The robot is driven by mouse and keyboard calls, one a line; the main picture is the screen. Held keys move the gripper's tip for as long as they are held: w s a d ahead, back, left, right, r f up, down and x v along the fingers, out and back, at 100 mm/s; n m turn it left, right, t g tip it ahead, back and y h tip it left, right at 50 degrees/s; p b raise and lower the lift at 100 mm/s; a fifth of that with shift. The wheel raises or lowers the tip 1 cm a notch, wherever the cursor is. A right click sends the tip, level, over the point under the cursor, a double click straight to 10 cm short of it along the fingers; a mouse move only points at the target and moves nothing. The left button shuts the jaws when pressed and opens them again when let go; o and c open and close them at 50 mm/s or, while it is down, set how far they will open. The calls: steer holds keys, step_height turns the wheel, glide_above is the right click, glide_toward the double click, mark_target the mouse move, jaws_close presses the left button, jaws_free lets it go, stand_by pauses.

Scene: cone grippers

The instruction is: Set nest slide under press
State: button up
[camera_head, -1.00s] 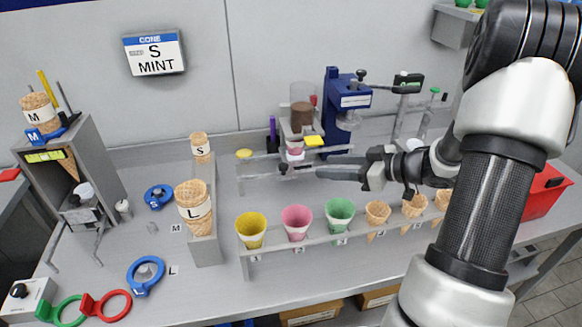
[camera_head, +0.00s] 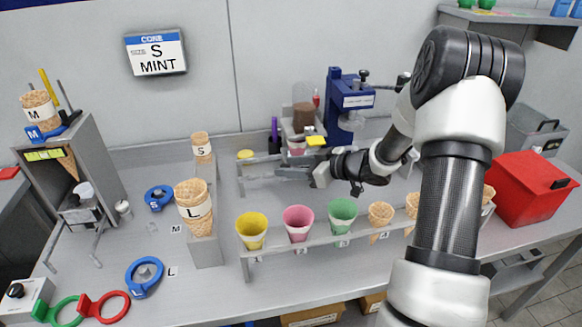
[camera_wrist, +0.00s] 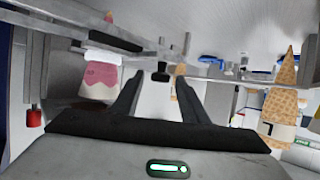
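The blue press (camera_head: 345,105) stands at the back of the bench, right of centre. The nest slide sits on grey rails (camera_head: 262,160) left of it, with a pink-and-white cup (camera_head: 297,147) seated there. In the wrist view the pink cup (camera_wrist: 101,76) hangs left of my fingers. A small black knob (camera_wrist: 160,73) lies between and about level with my fingertips, with gaps on both sides. My gripper (camera_head: 278,173) is at the front of the rails, open and empty; its fingers (camera_wrist: 160,85) stand apart. It hides the knob in the head view.
A front rack (camera_head: 290,250) holds yellow, pink and green cups and several wafer cones. A cone marked L (camera_head: 195,205) stands on a grey block at left. A brown cylinder (camera_head: 303,117) is above the cup. A red box (camera_head: 533,190) sits at right. The bench between rails and rack is narrow.

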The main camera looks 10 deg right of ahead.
jaws_close()
steer(key=shift+d+r+p, duration=0.1)
steer(key=shift+d+p, duration=0.25)
steer(key=shift+d, duration=0.15)
steer(key=d+p, duration=0.4)
steer(key=d, duration=1.2)
steer(key=shift+d, duration=0.25)
jaws_free()
steer(key=shift+d, duration=0.1)
